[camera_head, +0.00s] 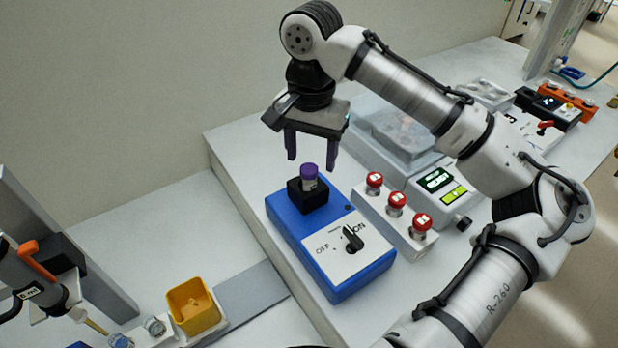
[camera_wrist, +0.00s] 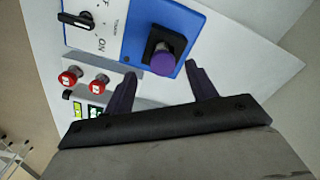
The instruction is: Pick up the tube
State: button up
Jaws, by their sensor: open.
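The tube (camera_head: 309,177) has a purple cap and stands upright in the black square holder (camera_head: 307,196) on top of a blue device (camera_head: 338,255) with an ON/OFF knob. In the wrist view its purple cap (camera_wrist: 163,61) shows from above, with the blue device (camera_wrist: 130,50) around the holder. My gripper (camera_head: 312,164) is open and empty, its dark purple fingers pointing down above the tube. In the wrist view my gripper (camera_wrist: 160,80) has its two fingers apart, with the cap just beyond the tips. The tube's lower part is hidden in the holder.
A white box with red buttons (camera_head: 396,207) stands right of the blue device. Behind it is a scale-like instrument (camera_head: 437,182) with a lit display and clear cover. A yellow bin (camera_head: 194,306) lies at lower left. A wall rises behind the bench.

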aim_at(309, 168)
jog(key=shift+a+f+p, duration=0.2)
jog(key=shift+f+p, duration=0.3)
jog(key=shift+f, duration=1.7)
jog(key=shift+c, duration=0.4)
jog(key=c, duration=1.1)
jog(key=shift+o, duration=0.2)
jog(key=shift+r, duration=0.15)
notch_tip(309, 168, up, 20)
jog(key=b, duration=0.1)
